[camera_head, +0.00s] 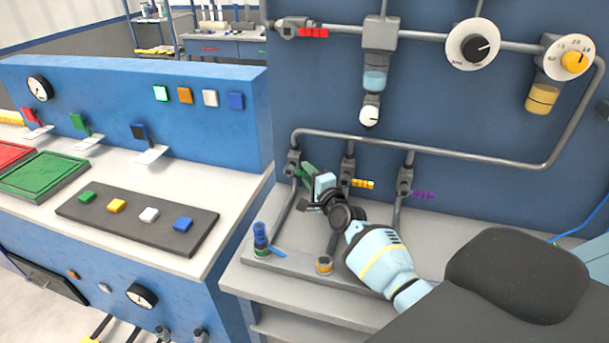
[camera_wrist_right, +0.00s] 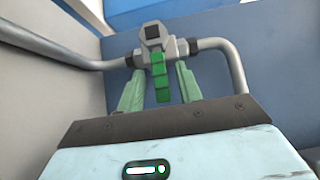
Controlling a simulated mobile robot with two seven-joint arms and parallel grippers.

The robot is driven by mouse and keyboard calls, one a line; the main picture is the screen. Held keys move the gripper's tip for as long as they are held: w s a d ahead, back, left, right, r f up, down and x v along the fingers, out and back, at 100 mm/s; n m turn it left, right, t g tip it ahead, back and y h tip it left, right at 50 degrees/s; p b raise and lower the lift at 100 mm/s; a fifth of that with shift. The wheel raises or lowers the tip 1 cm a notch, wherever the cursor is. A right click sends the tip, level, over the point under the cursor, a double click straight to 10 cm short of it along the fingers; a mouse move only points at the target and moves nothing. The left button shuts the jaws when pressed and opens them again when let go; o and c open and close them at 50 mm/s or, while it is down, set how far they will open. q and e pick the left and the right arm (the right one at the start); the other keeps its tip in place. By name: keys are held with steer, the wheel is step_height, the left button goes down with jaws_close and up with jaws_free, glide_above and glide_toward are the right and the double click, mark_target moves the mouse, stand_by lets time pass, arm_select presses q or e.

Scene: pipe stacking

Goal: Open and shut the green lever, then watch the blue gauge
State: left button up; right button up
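The green lever (camera_wrist_right: 160,80) hangs from a grey pipe valve (camera_wrist_right: 153,40) in the right wrist view. My right gripper (camera_wrist_right: 160,76) is open, with one pale green finger on each side of the lever and visible gaps between. In the head view my right gripper (camera_head: 305,171) is at the leftmost of three valves on the lower pipe, and it largely hides the lever there. A small white dial gauge (camera_head: 369,115) hangs under a container of blue liquid (camera_head: 375,80) on the blue wall. My left gripper is not in view.
A yellow lever (camera_head: 362,184) and a purple lever (camera_head: 424,195) sit on the valves to the right. A red lever (camera_head: 313,32) is on the upper pipe. A blue console (camera_head: 130,110) with buttons and switches stands at left. Grey pipes run close around my right gripper.

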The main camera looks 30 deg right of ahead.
steer(key=shift+w+r, duration=0.1)
steer(key=shift+w, duration=0.2)
jaws_close()
steer(key=shift+d, duration=0.1)
stand_by(0.4)
